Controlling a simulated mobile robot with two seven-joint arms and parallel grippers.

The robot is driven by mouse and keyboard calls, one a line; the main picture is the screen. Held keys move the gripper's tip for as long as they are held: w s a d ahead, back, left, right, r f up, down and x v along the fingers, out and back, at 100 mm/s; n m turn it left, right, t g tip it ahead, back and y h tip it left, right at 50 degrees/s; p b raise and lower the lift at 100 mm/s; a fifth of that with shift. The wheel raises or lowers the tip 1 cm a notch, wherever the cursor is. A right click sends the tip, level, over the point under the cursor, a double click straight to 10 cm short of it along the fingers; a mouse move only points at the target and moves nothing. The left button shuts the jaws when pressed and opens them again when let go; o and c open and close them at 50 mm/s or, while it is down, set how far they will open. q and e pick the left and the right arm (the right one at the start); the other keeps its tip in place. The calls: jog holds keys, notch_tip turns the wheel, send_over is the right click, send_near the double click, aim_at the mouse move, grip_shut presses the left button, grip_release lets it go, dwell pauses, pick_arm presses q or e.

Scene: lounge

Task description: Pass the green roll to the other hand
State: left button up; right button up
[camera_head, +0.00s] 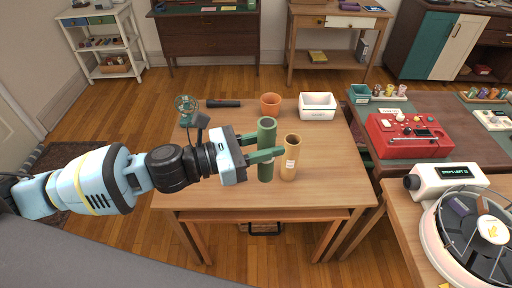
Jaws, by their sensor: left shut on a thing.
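The green roll (267,130) is an upright dark green tube above the middle of the wooden table (220,188). My left gripper (264,148) reaches in from the left, its green fingers shut around the green roll. The roll shows above and below the fingers. I cannot tell whether its lower end touches the table. A tan roll (290,165) with a white label stands upright just to the right, close to the fingertips. My right gripper is not in view.
An orange pot (270,104) and a white bin (318,107) stand at the table's back. A small fan (187,108) and a dark cylindrical object (224,103) are at the back left. A red case (408,136) and a round machine (470,236) stand to the right. The table's front is clear.

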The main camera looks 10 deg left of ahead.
pick_arm(q)
jog(key=shift+w+d+r+m+g+h, duration=0.25)
jog(key=shift+d+r+m+g+h, duration=0.1)
jog(key=shift+d+m+g, duration=0.3)
jog(key=shift+w+d+r+m+g+h, duration=0.35)
jog(key=shift+d+g, duration=0.25)
jog(key=shift+g, duration=0.3)
jog(key=shift+w+d+r+m+g+h, duration=0.2)
jog(key=shift+d+r+m+g+h, duration=0.1)
jog(key=shift+d+m+g, duration=0.4)
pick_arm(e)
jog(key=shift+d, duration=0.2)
